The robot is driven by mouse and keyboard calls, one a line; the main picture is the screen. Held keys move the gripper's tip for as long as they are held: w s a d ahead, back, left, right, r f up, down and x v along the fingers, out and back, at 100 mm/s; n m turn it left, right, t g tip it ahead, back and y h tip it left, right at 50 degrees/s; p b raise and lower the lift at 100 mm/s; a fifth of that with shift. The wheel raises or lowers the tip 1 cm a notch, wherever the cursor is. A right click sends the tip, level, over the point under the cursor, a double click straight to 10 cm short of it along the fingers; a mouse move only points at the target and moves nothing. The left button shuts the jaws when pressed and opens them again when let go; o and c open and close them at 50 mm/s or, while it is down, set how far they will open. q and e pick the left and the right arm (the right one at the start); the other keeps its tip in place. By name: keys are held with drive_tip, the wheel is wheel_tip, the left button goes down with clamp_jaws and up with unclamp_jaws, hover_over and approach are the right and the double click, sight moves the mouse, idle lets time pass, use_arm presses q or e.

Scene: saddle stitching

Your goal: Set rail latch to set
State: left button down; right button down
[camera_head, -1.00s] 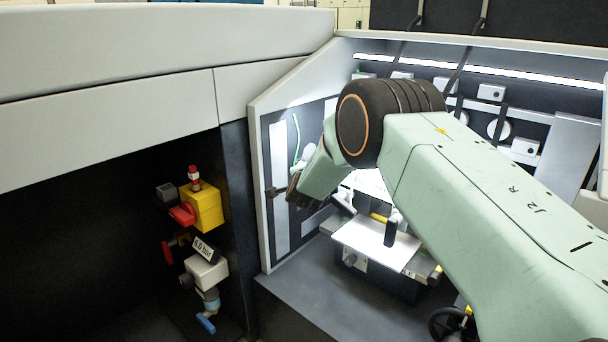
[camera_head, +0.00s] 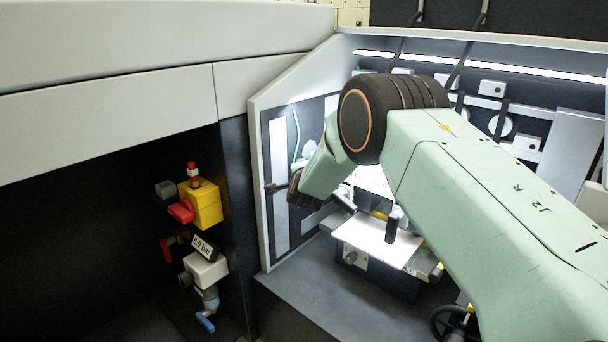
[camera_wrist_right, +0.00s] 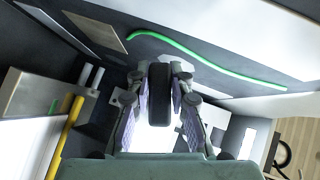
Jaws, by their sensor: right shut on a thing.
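My right arm reaches across the head view to the left side wall of the lit bay, and its gripper (camera_head: 296,188) is beside a small dark lever (camera_head: 275,188) that stands out from that wall. In the right wrist view, my right gripper (camera_wrist_right: 160,84) has its two purple-padded fingers closed on the sides of a black rounded handle (camera_wrist_right: 159,100). I cannot tell for certain whether this handle is the rail latch. My left gripper is in neither view.
A white plate (camera_head: 378,240) on a dark block stands in the bay below my arm. A yellow and red valve unit (camera_head: 205,205) with a pressure label hangs in the dark opening at left. A green hose (camera_wrist_right: 205,62) runs along the wall near the fingers.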

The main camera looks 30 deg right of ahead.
drive_tip(key=shift+f+m+t+b, duration=0.1)
drive_tip(key=shift+m+t+b, duration=0.3)
drive_tip(key=shift+b, duration=0.4)
drive_tip(key=shift+r+m+t+b, duration=0.3)
drive_tip(key=shift+r+t+b, duration=0.1)
drive_tip(key=shift+b, duration=0.1)
drive_tip(key=c, duration=1.2)
unclamp_jaws()
drive_tip(key=v, duration=1.2)
drive_tip(key=shift+a, duration=0.2)
drive_tip(key=shift+f, duration=0.1)
